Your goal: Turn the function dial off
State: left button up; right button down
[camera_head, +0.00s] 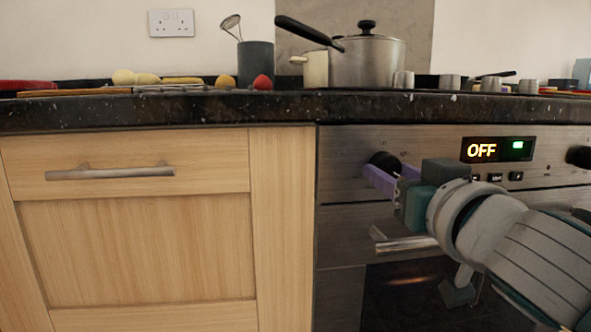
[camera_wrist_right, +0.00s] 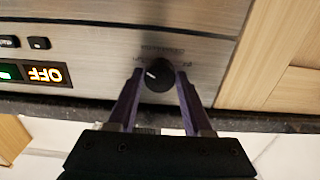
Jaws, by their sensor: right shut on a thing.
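The function dial (camera_head: 384,161) is a round black knob on the left of the steel oven's control panel. My right gripper (camera_head: 382,180) reaches it from the right, with its purple fingers at the dial. In the right wrist view the dial (camera_wrist_right: 159,75) sits between the two fingertips (camera_wrist_right: 159,80), and a white mark shows on its left side. The gripper is shut on the dial. The oven display (camera_head: 482,150) reads OFF in orange, with a green light beside it. My left gripper is in neither view.
A second black dial (camera_head: 578,157) is at the panel's right end. The oven door handle (camera_head: 400,243) is below my right gripper. A dark granite worktop (camera_head: 200,108) overhangs above, with a steel pot (camera_head: 368,62) on it. A wooden cabinet (camera_head: 140,250) stands left of the oven.

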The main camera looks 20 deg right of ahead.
jog(key=n+p, duration=0.2)
jog(key=n, duration=0.3)
jog(key=shift+r, duration=0.1)
jog(key=n+p, duration=0.2)
jog(key=n, duration=0.4)
jog(key=n+p, duration=0.1)
jog(key=n, duration=0.5)
jog(key=shift+r+n+p, duration=0.1)
jog(key=shift+n+p, duration=0.2)
jog(key=shift+n, duration=0.1)
jog(key=n+p, duration=0.1)
jog(key=n, duration=0.5)
dwell(0.4)
jog(key=shift+c, duration=1.6)
grip_release()
